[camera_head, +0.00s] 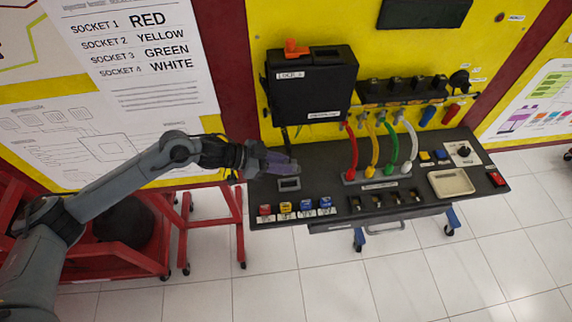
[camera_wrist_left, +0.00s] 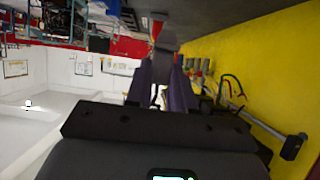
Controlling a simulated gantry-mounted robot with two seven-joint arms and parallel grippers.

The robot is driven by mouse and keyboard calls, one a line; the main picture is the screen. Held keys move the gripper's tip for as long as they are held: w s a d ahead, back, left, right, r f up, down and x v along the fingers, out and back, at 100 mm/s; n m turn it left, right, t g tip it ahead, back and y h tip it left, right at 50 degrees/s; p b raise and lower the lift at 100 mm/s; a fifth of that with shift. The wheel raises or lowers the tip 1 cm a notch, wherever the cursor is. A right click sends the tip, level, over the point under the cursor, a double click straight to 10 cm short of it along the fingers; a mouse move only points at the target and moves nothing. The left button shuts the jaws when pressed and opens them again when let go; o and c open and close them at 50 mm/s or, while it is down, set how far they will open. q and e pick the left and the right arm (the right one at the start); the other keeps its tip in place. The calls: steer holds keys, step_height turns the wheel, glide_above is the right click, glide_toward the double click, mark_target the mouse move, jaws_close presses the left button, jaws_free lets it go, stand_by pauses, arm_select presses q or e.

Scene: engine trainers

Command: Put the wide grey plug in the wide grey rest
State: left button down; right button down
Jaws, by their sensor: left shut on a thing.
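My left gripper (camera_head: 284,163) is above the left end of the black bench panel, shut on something. A black cable from the black box above runs down to its fingers. The held thing is mostly hidden by the fingers; I take it as the wide grey plug, but its shape cannot be made out. A grey-rimmed rectangular rest (camera_head: 289,184) lies on the panel just below the fingertips, and nothing shows in it. In the left wrist view, the two dark purple fingers (camera_wrist_left: 161,80) point away from the camera. My right gripper is not in view.
The black box (camera_head: 312,85) with an orange knob stands behind my gripper. Red, yellow, green and white cables (camera_head: 372,150) rise to its right. Small coloured blocks (camera_head: 296,207) line the panel's front. A beige tray (camera_head: 451,183) sits at right.

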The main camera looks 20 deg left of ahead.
arm_select(q)
steer(key=shift+f+b, duration=2.1)
steer(key=shift+b, duration=0.05)
steer(key=shift+f, duration=0.45)
steer(key=shift+p, duration=0.55)
steer(key=shift+f, duration=0.25)
steer(key=shift+f+b, duration=0.35)
steer(key=shift+f, duration=0.35)
steer(key=c, duration=1.2)
jaws_free()
steer(key=shift+s+a+r, duration=0.1)
steer(key=shift+a+r, duration=0.05)
